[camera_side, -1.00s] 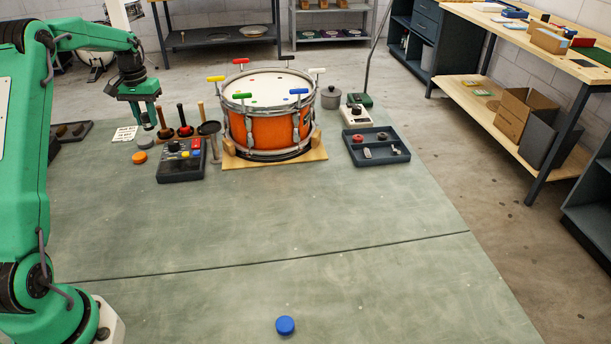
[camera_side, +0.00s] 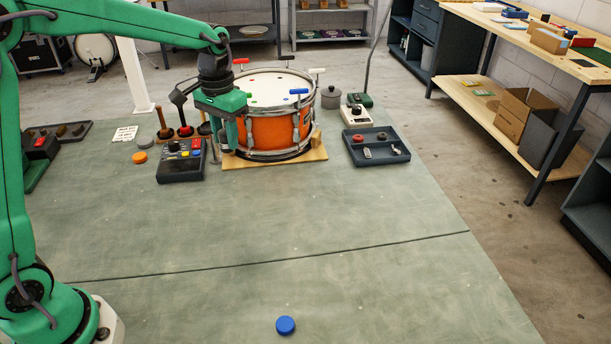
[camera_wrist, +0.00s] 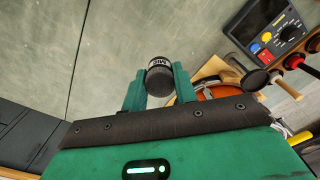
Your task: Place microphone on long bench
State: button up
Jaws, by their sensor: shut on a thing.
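My gripper (camera_side: 230,132) hangs in front of the left side of the orange drum, above the floor mat's surface. In the wrist view, its two green fingers (camera_wrist: 160,84) are shut on the microphone (camera_wrist: 158,72), a short dark cylinder with a grey band marked MIC. In the side view the microphone is small and mostly lost among the fingers. A long wood-topped bench (camera_side: 540,40) with dark legs stands at the right, well apart from my gripper.
The orange drum (camera_side: 270,135) stands on a wooden base right behind my gripper. A control box (camera_side: 181,161) is to its left, a dark parts tray (camera_side: 376,147) to the right. A blue disc (camera_side: 285,326) lies in front. The mat's middle is clear.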

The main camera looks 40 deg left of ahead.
jog(key=w+d+f+m, duration=0.2)
jog(key=d+m, duration=0.5)
jog(key=d, duration=2.4)
jog(key=s+d+f+m, duration=0.2)
jog(key=s+d, duration=0.3)
jog(key=d, duration=0.6)
jog(key=s+d+f+m, duration=0.25)
jog(key=s+d, duration=0.35)
jog(key=d, duration=0.4)
jog(key=w+a+f, duration=0.1)
jog(key=w+f, duration=0.1)
jog(key=w, duration=0.2)
jog(key=w+f, duration=0.2)
jog(key=w, duration=0.1)
jog(key=w+a+f, duration=0.1)
jog(key=w+f, duration=0.2)
jog(key=w, duration=0.1)
jog(key=shift+w+a, duration=0.3)
jog(key=shift+a, duration=0.05)
jog(key=shift+f, duration=2)
jog(key=shift+f, duration=0.15)
